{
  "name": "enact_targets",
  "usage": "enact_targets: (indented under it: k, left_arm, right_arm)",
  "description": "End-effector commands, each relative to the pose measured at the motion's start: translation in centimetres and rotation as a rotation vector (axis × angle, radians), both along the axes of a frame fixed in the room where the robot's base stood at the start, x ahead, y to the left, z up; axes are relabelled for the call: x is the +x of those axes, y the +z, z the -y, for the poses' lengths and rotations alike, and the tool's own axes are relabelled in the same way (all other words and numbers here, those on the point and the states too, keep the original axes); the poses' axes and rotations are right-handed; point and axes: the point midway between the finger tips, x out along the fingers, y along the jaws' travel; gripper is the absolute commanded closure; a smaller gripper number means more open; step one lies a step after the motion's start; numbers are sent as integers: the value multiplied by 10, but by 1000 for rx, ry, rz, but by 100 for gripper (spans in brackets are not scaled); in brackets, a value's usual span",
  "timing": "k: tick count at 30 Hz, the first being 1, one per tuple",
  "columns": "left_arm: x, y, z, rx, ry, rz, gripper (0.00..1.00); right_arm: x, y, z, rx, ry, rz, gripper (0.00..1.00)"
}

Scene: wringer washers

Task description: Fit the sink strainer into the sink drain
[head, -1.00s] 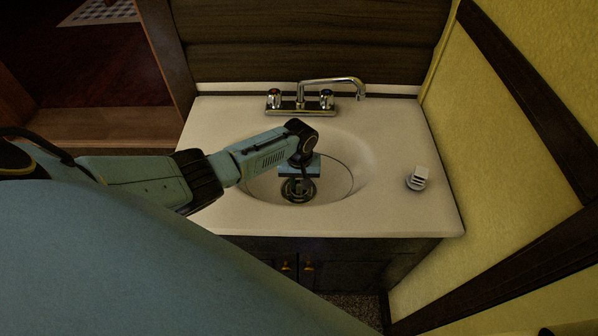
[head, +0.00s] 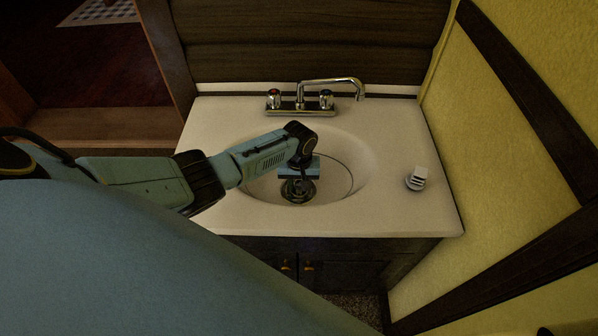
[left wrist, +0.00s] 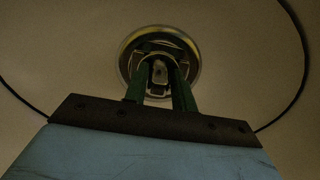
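The sink strainer (left wrist: 159,72) is a small round piece with a raised grip, seen in the left wrist view between my green fingers. It lies within the outline of the metal-ringed sink drain (left wrist: 128,50); whether it is fully seated I cannot tell. My left gripper (left wrist: 158,68) points down into the basin, its fingers close together on either side of the strainer's grip. In the head view my left gripper (head: 299,180) is over the drain (head: 298,195), and the strainer is hard to make out there. My right gripper is not in view.
The white sink (head: 355,150) sits in a pale countertop (head: 390,215). A chrome faucet (head: 300,100) stands behind the basin.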

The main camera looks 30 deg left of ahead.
Motion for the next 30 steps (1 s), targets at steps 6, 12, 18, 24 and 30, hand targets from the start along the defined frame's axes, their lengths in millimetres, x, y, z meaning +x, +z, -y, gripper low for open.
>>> enact_targets:
  k: [6, 12, 18, 24, 30]
  left_arm:
    - [0, 0, 1, -1, 0, 0, 53]
    - [1, 1, 0, -1, 0, 2, 53]
    - [1, 1, 0, -1, 0, 3, 49]
    - [2, 2, 0, -1, 0, 3, 31]
    - [2, 2, 0, 0, 0, 4, 31]
  right_arm:
    - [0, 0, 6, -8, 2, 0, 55]
    - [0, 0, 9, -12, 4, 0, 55]
    - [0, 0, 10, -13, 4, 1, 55]
    - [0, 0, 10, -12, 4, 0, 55]
    - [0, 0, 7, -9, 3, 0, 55]
